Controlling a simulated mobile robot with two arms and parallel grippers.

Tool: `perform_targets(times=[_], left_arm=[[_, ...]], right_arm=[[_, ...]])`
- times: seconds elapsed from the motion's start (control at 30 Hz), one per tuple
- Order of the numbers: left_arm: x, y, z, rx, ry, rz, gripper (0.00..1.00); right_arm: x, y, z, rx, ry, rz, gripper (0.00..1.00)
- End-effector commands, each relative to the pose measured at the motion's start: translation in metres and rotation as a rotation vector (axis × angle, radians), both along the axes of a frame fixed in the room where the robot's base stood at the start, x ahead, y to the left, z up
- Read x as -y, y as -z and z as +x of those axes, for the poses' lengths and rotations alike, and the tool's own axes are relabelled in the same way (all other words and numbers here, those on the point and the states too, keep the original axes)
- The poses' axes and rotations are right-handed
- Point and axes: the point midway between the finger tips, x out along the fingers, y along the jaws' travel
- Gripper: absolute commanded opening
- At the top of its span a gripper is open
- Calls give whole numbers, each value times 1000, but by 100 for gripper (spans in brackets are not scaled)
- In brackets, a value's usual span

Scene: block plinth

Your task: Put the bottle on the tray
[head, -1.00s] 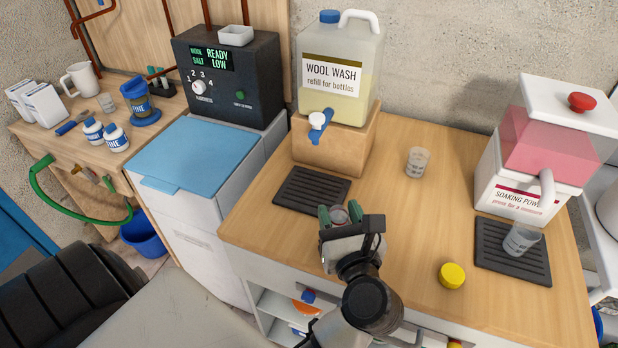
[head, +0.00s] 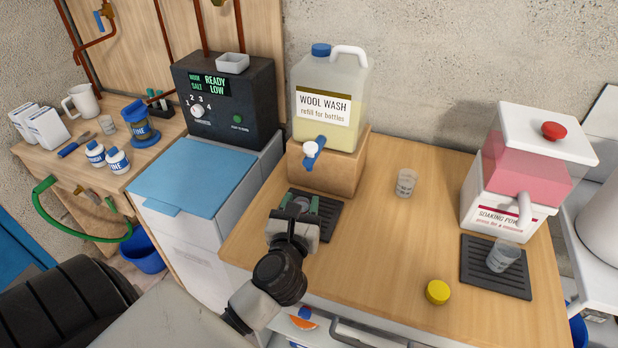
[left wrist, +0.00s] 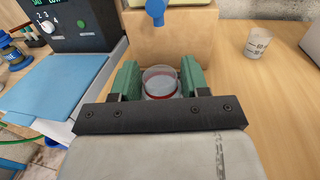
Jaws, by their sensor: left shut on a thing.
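My left gripper (head: 298,207) is shut on a small clear round vessel, taken as the bottle (left wrist: 160,84), seen from above with its open top and a red band. The green fingers stand on either side of it. In the head view the gripper overlaps the black ribbed tray (head: 331,214) below the wool wash tap. The frames do not show clearly whether the bottle touches that tray. A second black ribbed tray (head: 480,284) stands under the soaking powder dispenser, with a clear cup (head: 503,256) on it. My right gripper is not in view.
The wool wash jug (head: 330,100) sits on a wooden stand (head: 340,172), its blue tap (head: 314,152) close above the gripper. A clear cup (head: 405,183) and a yellow cap (head: 437,292) stand on the counter. The counter's middle is clear.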

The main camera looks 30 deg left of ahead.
Motion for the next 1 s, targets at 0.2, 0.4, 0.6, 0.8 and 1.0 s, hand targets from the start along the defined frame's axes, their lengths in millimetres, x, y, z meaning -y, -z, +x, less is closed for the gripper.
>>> perform_targets(times=[0.2, 0.4, 0.6, 0.8, 1.0], left_arm=[[-16, -1, 39, 1, 0, 2, 0], [-23, -1, 54, 1, -1, 0, 0], [-37, -2, 86, 1, -1, 2, 0], [-36, 16, 83, -1, 0, -1, 0], [-35, 16, 82, -1, 0, -1, 0]], right_arm=[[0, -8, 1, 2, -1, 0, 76], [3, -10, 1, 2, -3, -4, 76], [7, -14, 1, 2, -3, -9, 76], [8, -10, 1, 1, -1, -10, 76], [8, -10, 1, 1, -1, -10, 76]])
